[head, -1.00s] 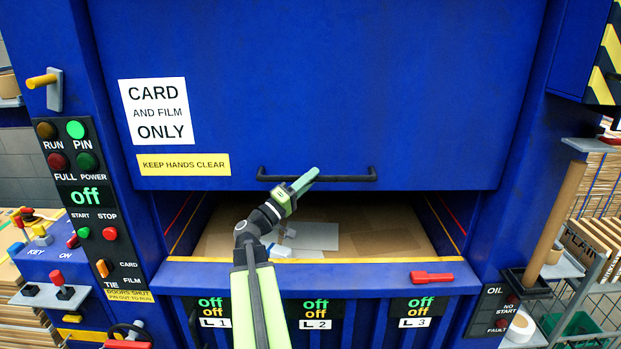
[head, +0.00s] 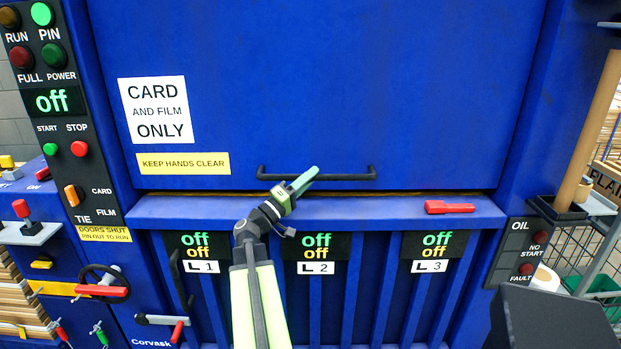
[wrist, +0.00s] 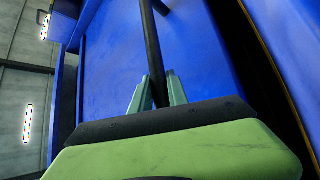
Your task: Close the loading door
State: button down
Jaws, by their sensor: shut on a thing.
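The blue loading door (head: 400,90) fills the upper middle of the head view, with a white "CARD AND FILM ONLY" sign (head: 155,110) and a yellow label. Its lower edge sits just above the blue sill (head: 350,208), with only a thin dark gap showing. The black bar handle (head: 345,177) runs along the door's lower part. My gripper (head: 302,182) is shut on this handle near its left end. In the wrist view the black bar (wrist: 154,60) passes between the two pale green fingers (wrist: 157,90). The inside of the chamber is hidden by the door.
A red tool-like piece (head: 449,207) lies on the sill at right. A brown post (head: 598,135) stands at right. Several "off" displays sit below the sill.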

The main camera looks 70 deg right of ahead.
jog(key=shift+f, duration=0.2)
jog(key=c, duration=1.3)
grip_release()
jog(key=shift+a, duration=0.1)
jog(key=b+v, duration=0.6)
jog(key=v, duration=1.1)
jog(key=shift+b, duration=0.35)
jog(key=shift+a, duration=0.1)
